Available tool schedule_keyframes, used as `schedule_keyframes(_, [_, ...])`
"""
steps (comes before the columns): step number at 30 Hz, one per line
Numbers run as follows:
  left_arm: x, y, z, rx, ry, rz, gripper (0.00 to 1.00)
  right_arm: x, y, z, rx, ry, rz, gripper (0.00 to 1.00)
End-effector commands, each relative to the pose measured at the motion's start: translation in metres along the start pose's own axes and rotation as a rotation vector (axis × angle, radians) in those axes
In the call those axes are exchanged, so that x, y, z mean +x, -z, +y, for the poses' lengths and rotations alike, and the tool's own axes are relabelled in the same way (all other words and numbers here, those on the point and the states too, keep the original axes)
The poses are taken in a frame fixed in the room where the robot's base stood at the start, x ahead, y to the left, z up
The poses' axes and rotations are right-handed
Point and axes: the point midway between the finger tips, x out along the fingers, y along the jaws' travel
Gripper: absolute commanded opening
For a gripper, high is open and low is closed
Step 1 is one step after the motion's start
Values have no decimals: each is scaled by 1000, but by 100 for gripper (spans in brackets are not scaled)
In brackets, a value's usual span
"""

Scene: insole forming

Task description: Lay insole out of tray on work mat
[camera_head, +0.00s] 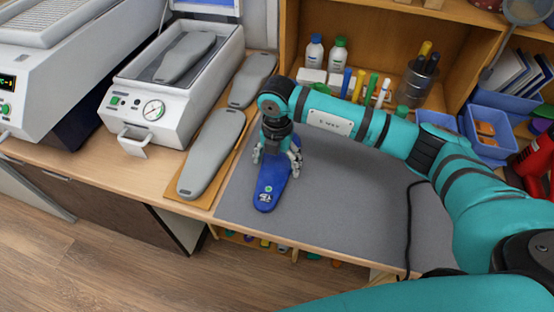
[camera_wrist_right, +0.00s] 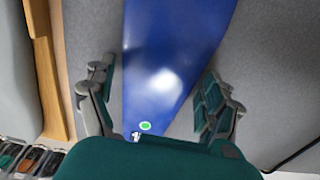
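The blue insole (camera_head: 266,196), with a green dot and a white mark near one end, is at the left part of the grey work mat (camera_head: 345,205). It lies flat on the mat or very close to it; I cannot tell which. My right gripper (camera_head: 276,164) points down over the insole, with one finger on each side. In the right wrist view the insole (camera_wrist_right: 170,60) runs between the fingers (camera_wrist_right: 157,95), with a narrow gap on both sides. The gripper is open. My left gripper is out of view.
Grey insole forms (camera_head: 212,150) lie on a brown board left of the mat. Bottles and pens stand in a wooden shelf at the back. Blue bins (camera_head: 488,125) are at the right.

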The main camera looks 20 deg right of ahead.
Motion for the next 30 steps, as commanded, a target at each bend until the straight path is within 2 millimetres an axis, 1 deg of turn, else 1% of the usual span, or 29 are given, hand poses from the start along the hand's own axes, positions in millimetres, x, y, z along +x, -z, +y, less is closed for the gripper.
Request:
schedule_keyframes(1, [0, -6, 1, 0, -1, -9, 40, 0, 0, 0, 0, 0, 0, 95])
schedule_keyframes(2, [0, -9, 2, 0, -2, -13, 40, 0, 0, 0, 0, 0, 0, 99])
schedule_keyframes(6, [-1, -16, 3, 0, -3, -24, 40, 0, 0, 0, 0, 0, 0, 99])
schedule_keyframes(11, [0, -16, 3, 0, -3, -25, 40, -1, 0, 0, 0, -1, -1, 99])
schedule_keyframes(14, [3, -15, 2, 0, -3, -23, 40, -8, -1, 1, 0, -3, -2, 99])
schedule_keyframes(17, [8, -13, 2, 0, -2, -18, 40, -22, -1, 1, 0, -4, -4, 99])
schedule_keyframes(24, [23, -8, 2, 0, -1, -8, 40, -73, -1, 1, 0, -4, -5, 99])
schedule_keyframes(27, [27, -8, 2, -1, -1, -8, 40, -92, -1, 0, 0, -3, -4, 99])
schedule_keyframes(30, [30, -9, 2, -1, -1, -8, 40, -107, 0, 0, 0, -2, -2, 99])
